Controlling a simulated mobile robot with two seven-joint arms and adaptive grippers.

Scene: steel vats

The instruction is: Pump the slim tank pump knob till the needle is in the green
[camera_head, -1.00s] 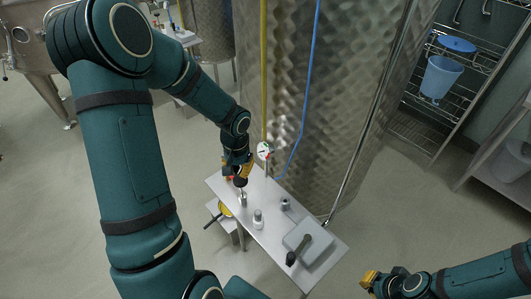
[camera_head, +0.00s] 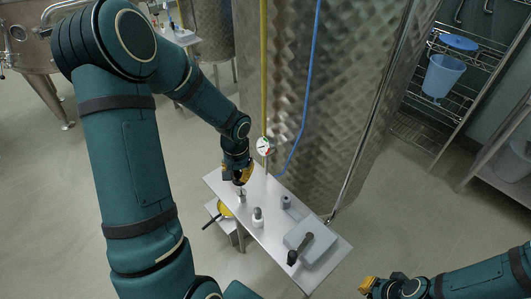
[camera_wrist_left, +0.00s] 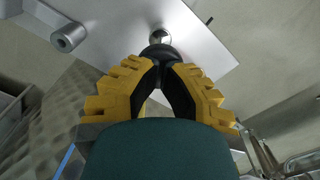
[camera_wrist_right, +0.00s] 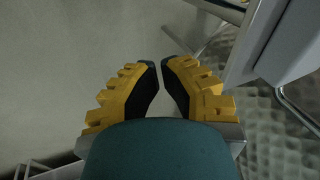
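My left gripper (camera_head: 238,181) is over the far left end of the grey panel (camera_head: 272,235) in front of the slim tank. In the left wrist view its fingers (camera_wrist_left: 161,68) are closed around the black ball knob (camera_wrist_left: 160,51) of the pump. The pump's silver round body (camera_wrist_left: 160,36) shows beyond the knob. In the head view the fingers mostly hide the knob, close above the panel. The gauge (camera_head: 263,146) stands behind the panel, white with red and green marks; its needle is too small to read. My right gripper (camera_wrist_right: 160,62) is empty, fingertips almost together.
The tall steel tank (camera_head: 335,90) rises behind. A yellow pan (camera_head: 224,209) sits low at the left.

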